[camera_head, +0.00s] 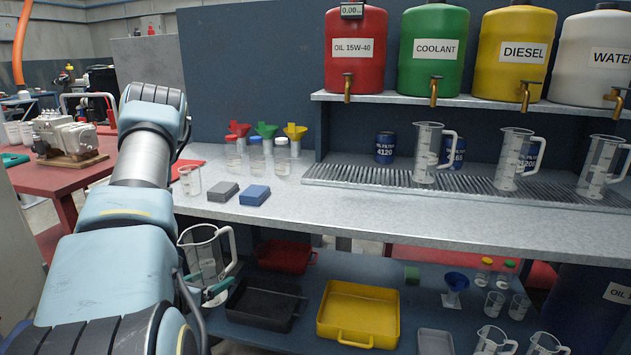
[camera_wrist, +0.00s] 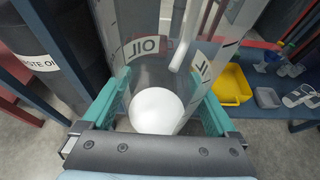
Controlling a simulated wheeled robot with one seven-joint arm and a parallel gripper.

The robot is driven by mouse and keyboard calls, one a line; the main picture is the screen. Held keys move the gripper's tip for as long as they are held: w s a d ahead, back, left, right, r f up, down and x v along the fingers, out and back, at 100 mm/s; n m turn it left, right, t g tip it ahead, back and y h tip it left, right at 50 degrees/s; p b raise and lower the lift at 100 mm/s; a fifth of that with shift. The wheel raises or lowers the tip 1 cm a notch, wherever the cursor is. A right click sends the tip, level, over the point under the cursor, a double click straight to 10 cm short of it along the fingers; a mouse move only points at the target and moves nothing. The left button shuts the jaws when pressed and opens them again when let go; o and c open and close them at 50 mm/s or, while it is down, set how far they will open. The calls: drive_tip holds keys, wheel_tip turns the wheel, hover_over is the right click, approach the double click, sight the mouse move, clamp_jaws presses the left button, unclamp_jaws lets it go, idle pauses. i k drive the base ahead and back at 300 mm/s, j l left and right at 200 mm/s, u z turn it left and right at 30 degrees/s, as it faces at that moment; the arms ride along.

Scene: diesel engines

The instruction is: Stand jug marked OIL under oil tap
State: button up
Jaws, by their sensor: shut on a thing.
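The clear jug marked OIL (camera_head: 203,250) is held in front of the bench, left of centre in the head view, below the worktop's level and roughly upright. In the wrist view the jug (camera_wrist: 160,55) stands between the teal fingers of my gripper (camera_wrist: 163,92), with OIL lettering on its wall and a pale round patch low in it. My gripper (camera_head: 205,287) is shut on the jug; the arm partly hides it in the head view. The red OIL 15W-40 tank (camera_head: 355,55) is on the upper shelf, with its brass oil tap (camera_head: 347,88) at the front.
A ribbed drip grate (camera_head: 360,176) runs under the taps; clear jugs (camera_head: 428,155) stand under the other taps. An oil filter can (camera_head: 385,147) is behind the grate. Grey and blue blocks (camera_head: 254,195) lie on the worktop's left. A yellow tray (camera_head: 358,312) is on the lower shelf.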

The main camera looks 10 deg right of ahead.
sight(350, 172)
drive_tip(key=i+l+u, duration=0.1)
drive_tip(key=u, duration=0.25)
drive_tip(key=i+l+u, duration=0.15)
drive_tip(key=u, duration=0.15)
drive_tip(key=i+l+u, duration=0.1)
drive_tip(key=u, duration=0.25)
